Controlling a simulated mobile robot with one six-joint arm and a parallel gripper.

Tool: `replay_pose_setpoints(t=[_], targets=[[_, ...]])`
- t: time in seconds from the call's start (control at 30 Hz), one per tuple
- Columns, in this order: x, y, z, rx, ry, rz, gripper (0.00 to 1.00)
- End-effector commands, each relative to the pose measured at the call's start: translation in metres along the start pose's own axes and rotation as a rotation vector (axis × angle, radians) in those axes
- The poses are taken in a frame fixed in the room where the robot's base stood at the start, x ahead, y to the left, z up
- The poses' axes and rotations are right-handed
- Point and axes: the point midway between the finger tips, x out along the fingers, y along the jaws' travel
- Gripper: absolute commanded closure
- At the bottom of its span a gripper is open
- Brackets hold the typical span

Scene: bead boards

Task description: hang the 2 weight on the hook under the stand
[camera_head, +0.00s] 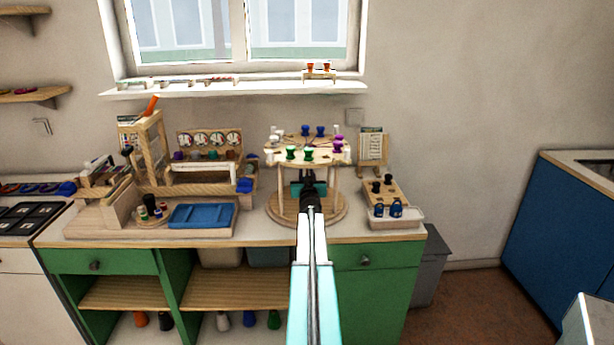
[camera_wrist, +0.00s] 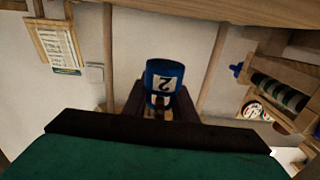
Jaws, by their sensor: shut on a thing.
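My gripper (camera_head: 308,188) reaches in between the posts of the round wooden stand (camera_head: 281,203), below its upper disc. In the wrist view my gripper (camera_wrist: 162,105) is shut on the blue 2 weight (camera_wrist: 163,72). The white label with the 2 appears upside down there. Two posts of the stand (camera_wrist: 108,50) show on either side of the weight. In the head view the weight is hidden by my arm and gripper. The hook cannot be made out in either view, so I cannot tell whether the weight touches it.
Colored spools, such as the green one (camera_head: 291,153), ring the stand's top. A pale tray (camera_head: 397,222) with blue weights sits at right beside a wooden block (camera_head: 385,190). A blue tray (camera_head: 202,216) and wooden frames crowd the left. A card (camera_head: 373,146) stands behind right.

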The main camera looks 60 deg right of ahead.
Motion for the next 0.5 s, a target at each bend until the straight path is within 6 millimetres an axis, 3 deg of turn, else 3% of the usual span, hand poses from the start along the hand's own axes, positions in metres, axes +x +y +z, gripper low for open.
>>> replay_pose_setpoints(t=[0.17,0.2,0.33,0.5], targets=[[0.0,-0.0002,-0.0008,0.0,0.001,-0.001,1.0],[0.0,-0.0002,-0.0008,0.0,0.001,-0.001,0.74],[0.0,-0.0002,-0.0006,0.0,0.001,0.0,0.54],[-0.0001,-0.0002,-0.0003,0.0,0.0,0.0,0.54]])
